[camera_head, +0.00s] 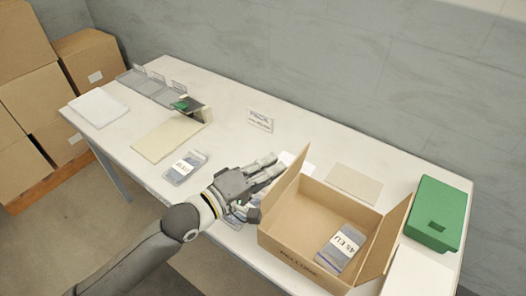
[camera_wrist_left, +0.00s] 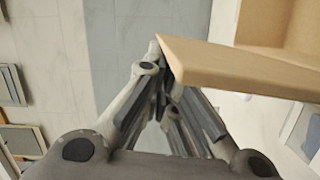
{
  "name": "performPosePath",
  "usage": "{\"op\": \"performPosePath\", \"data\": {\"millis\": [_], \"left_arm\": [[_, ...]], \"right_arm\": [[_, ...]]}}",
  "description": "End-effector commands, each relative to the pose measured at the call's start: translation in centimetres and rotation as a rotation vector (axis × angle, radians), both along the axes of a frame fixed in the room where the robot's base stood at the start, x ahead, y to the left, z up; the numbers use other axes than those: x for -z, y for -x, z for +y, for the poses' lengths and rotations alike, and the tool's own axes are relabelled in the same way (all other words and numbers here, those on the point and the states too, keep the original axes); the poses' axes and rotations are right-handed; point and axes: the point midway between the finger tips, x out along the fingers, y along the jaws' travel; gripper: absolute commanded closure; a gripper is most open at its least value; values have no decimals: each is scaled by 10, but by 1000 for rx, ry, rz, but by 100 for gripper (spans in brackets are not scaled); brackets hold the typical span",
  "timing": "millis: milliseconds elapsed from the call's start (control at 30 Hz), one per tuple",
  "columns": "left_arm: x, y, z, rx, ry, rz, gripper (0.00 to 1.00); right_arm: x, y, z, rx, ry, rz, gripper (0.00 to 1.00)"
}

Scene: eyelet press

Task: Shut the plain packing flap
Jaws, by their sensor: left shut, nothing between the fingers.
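An open cardboard box (camera_head: 305,258) stands at the right part of the table with a labelled grey packet (camera_head: 340,248) inside. Its left flap (camera_head: 286,190) stands up and leans outward, with no print that I can make out. Its right flap (camera_head: 388,236) also stands up and open. My left gripper (camera_head: 270,168) is shut and empty, just left of the left flap, on its outer side. In the left wrist view, the gripper's fingertips (camera_wrist_left: 158,58) meet close beside a cardboard flap edge (camera_wrist_left: 235,70); whether they touch cannot be told. My right gripper is out of view.
A green case (camera_head: 435,212) stands right of the box. A beige sheet (camera_head: 354,184) lies behind it. Grey trays (camera_head: 150,84) and a press-like device (camera_head: 190,106) are at far left.

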Motion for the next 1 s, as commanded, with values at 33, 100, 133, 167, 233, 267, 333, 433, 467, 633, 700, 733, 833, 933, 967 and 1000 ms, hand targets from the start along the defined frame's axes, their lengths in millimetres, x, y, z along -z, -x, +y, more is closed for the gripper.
{"op": "performPosePath", "data": {"millis": [33,100,133,167,233,267,333,433,467,633,700,733,833,933,967,1000], "left_arm": [[-10,5,-6,2,-33,-20,100],[-10,9,-12,2,-87,-59,100],[-10,11,-15,2,-110,-76,100],[-10,13,-18,2,-133,-93,100],[-9,18,-24,1,-187,-131,100],[-8,20,-27,0,-211,-149,100],[-6,25,-34,1,-264,-187,100],[-3,31,-43,1,-341,-244,100],[-2,33,-45,1,-364,-261,100],[8,44,-60,2,-496,-356,100],[12,48,-66,2,-550,-395,100],[14,50,-68,2,-572,-411,100],[22,55,-76,2,-650,-468,100],[31,60,-82,1,-726,-524,100],[33,62,-85,1,-749,-540,100],[37,64,-87,1,-780,-562,100]], "right_arm": [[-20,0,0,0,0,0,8],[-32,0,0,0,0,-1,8],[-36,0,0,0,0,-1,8],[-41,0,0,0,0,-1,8],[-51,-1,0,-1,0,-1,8],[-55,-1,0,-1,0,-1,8],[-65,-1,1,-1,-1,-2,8],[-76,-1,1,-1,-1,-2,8],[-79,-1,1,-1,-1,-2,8],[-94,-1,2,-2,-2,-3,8],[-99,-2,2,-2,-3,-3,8],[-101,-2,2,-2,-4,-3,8],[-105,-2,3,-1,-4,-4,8],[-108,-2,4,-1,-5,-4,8],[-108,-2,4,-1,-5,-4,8],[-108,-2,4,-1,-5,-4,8]]}}
